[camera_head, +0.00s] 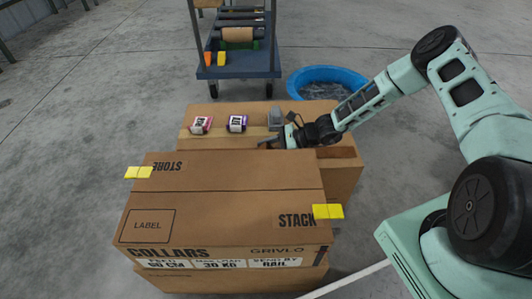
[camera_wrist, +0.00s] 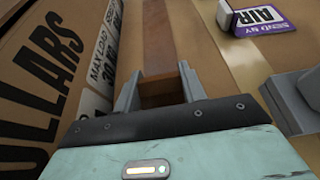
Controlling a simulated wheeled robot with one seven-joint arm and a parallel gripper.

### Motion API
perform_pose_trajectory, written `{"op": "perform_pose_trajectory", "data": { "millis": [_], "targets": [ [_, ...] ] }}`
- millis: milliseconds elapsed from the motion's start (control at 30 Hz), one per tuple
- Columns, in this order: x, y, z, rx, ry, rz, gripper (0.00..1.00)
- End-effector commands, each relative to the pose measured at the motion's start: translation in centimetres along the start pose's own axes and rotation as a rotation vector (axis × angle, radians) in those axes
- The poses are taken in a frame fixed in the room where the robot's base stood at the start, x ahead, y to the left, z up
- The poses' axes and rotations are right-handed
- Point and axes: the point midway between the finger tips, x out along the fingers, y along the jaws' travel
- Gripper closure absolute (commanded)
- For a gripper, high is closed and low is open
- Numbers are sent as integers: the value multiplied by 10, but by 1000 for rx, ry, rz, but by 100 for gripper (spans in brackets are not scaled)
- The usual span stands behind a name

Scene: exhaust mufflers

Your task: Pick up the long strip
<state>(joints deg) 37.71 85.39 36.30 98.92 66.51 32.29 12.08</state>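A long brown strip (camera_wrist: 171,42) runs away from my gripper (camera_wrist: 162,92) in the wrist view, beside the printed side of a cardboard box. Its near end lies between my two grey fingers, which meet its sides with no clear gap. In the head view my gripper (camera_head: 283,137) is low over the rear cardboard box, just behind the front box. The strip cannot be made out clearly there, and the front box may hide much of it.
The tall front box (camera_head: 232,200) carries yellow tabs (camera_head: 328,212). Two small labelled packs (camera_head: 201,124) (camera_head: 237,123) and a grey part (camera_head: 274,117) sit on the rear box (camera_head: 200,109). A blue tub (camera_head: 327,73) and a blue cart (camera_head: 238,72) stand behind.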

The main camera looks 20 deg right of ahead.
Motion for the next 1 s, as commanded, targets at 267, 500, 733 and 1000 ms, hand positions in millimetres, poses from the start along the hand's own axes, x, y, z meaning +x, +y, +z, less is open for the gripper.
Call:
{"op": "perform_pose_trajectory", "data": {
  "millis": [267, 500, 733, 1000],
  "targets": [
    [0, 0, 0, 0, 0, 0, 80],
    [-10, 0, 24, 0, 0, 0, 80],
    [-28, 0, 67, -2, 0, 0, 80],
    [-49, 0, 105, 4, -2, -9, 80]
  ]
}}
